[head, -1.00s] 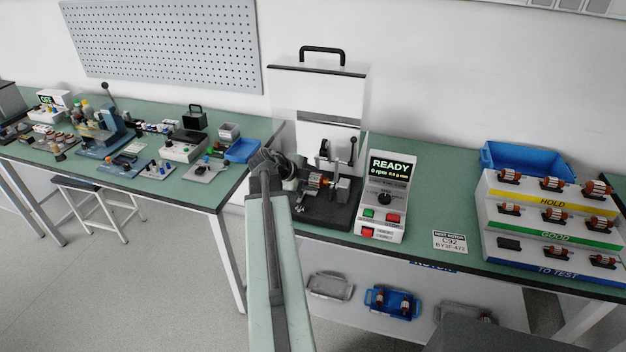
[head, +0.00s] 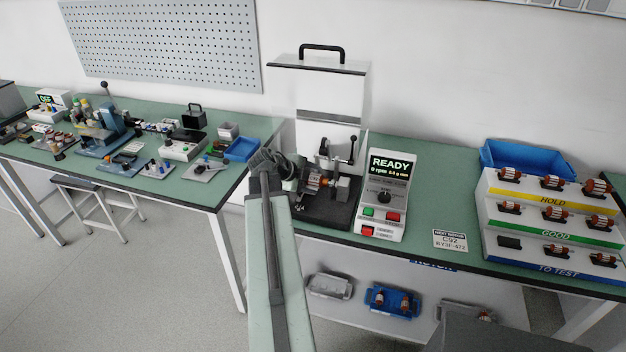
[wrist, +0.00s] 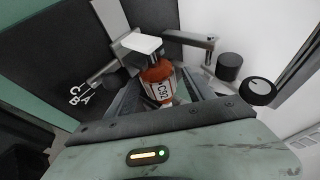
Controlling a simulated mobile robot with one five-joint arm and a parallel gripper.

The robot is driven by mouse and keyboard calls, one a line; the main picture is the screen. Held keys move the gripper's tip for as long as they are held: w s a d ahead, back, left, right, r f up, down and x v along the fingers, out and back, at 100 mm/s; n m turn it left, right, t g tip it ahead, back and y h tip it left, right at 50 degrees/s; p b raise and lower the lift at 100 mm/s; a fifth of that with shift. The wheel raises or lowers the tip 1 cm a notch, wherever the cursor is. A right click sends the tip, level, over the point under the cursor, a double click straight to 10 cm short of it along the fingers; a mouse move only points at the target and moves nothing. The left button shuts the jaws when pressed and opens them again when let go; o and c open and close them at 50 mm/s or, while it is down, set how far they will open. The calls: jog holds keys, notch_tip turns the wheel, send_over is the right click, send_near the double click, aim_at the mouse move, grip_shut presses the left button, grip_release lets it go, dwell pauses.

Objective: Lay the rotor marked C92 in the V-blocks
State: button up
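The rotor marked C92 (wrist: 160,86) is orange with a white label and shows in the middle of the wrist view. It also shows in the head view (head: 316,181), at the grey supports of the balancing stand (head: 342,190). My gripper (wrist: 160,100) has its dark fingers on either side of the rotor; whether they press on it cannot be told. In the head view my gripper (head: 290,172) reaches the stand from the left. The V-blocks are largely hidden by the rotor and fingers, so its seating is unclear.
A raised guard with a black handle (head: 320,78) stands behind. The control box (head: 385,195) at the right reads READY and 0 rpm. A C92 card (head: 450,240) lies beside it.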

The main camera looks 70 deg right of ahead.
dwell(0.3)
jog(key=p+v, duration=0.5)
jog(key=v, duration=0.2)
jog(key=shift+w+a+r, duration=0.15)
jog(key=shift+a+r, duration=0.05)
jog(key=shift+a, duration=0.05)
